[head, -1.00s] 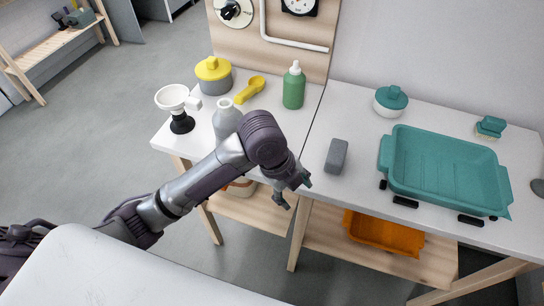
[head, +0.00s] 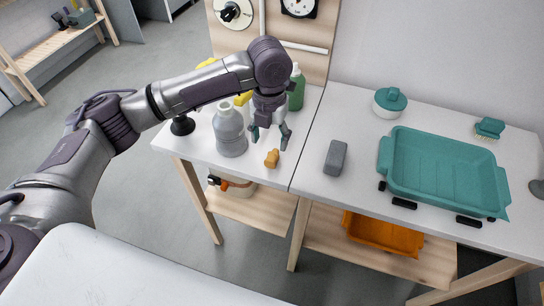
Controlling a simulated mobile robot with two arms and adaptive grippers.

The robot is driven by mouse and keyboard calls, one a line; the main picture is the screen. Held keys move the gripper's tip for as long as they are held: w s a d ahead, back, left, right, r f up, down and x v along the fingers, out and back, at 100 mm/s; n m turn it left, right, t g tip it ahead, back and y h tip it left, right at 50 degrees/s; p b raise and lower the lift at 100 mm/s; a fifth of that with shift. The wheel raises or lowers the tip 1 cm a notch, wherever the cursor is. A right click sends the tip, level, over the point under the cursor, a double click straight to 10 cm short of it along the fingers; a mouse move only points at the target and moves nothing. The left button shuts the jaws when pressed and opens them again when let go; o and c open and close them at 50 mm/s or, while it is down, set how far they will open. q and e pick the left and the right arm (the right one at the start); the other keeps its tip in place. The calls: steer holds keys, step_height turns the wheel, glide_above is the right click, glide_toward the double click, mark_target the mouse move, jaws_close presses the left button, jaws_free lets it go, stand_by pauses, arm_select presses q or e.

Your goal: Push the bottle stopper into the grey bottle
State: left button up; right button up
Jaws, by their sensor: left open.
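The grey bottle (head: 230,132) stands upright on the left white table, and its neck looks open. A small orange-tan stopper (head: 271,158) lies on the table to the right of the bottle, near the front edge. My left gripper (head: 268,143) is open above and just behind the stopper, fingers pointing down, with nothing between them. The gripper and the stopper look apart, though the exact height is hard to tell. My right gripper is not in view.
A green bottle (head: 297,88) stands behind my gripper. A black-based item (head: 182,125) is left of the grey bottle. A grey block (head: 336,157), a teal tray (head: 443,172) and a teal-lidded pot (head: 390,101) are on the right table. My arm hides the yellow items' lower parts.

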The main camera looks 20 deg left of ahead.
mark_target(272, 156)
arm_select(q)
steer(key=shift+f, duration=0.85)
steer(key=f, duration=0.1)
steer(key=f+p, duration=0.1)
steer(key=f, duration=0.3)
steer(key=shift+d+p, duration=0.25)
steer(key=shift+p, duration=0.1)
steer(key=shift+f, duration=0.2)
steer(key=c, duration=1)
steer(key=shift+r, duration=0.1)
